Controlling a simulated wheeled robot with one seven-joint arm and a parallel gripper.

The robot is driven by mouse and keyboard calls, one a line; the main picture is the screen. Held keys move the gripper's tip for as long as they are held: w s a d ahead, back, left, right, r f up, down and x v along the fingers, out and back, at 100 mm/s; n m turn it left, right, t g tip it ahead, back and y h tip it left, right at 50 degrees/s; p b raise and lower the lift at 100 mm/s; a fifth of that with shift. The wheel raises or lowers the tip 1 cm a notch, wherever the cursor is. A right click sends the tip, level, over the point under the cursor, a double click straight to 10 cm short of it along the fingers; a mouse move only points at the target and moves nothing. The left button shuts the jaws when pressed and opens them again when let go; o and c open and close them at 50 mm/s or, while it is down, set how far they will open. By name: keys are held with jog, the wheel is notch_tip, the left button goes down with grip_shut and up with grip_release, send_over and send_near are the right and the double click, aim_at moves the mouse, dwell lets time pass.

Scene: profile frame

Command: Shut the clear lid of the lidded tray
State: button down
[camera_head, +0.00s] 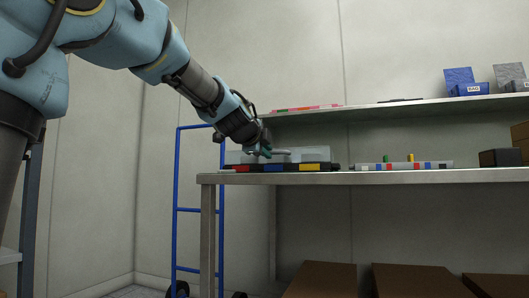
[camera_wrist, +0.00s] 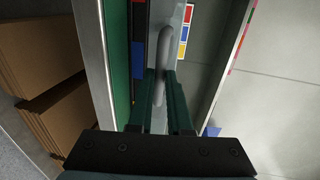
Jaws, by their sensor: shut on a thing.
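The lidded tray (camera_head: 345,167) is a low dark tray with red, blue and yellow patches along its front, on the table near its left end. Its clear lid (camera_head: 312,156) shows as a pale see-through panel above the tray; its exact angle is hard to tell. My gripper (camera_head: 264,153) reaches down from the upper left to the lid. In the wrist view, my gripper's dark green fingers (camera_wrist: 162,76) are shut on the grey bar handle (camera_wrist: 167,42) of the lid, one finger on each side.
The table (camera_head: 400,178) also holds a grey strip with coloured blocks (camera_head: 405,166) to the right and a dark box (camera_head: 500,157). A shelf (camera_head: 400,107) runs above and behind. A blue ladder-like frame (camera_head: 200,210) stands left. Brown boxes (camera_head: 410,281) lie below.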

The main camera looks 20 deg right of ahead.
jog(key=shift+s+d, duration=0.1)
jog(key=c, duration=0.8)
grip_release()
jog(key=shift+c, duration=0.2)
jog(key=b+v, duration=0.2)
jog(key=v, duration=0.8)
jog(key=shift+s+a, duration=0.2)
jog(key=shift+a, duration=0.15)
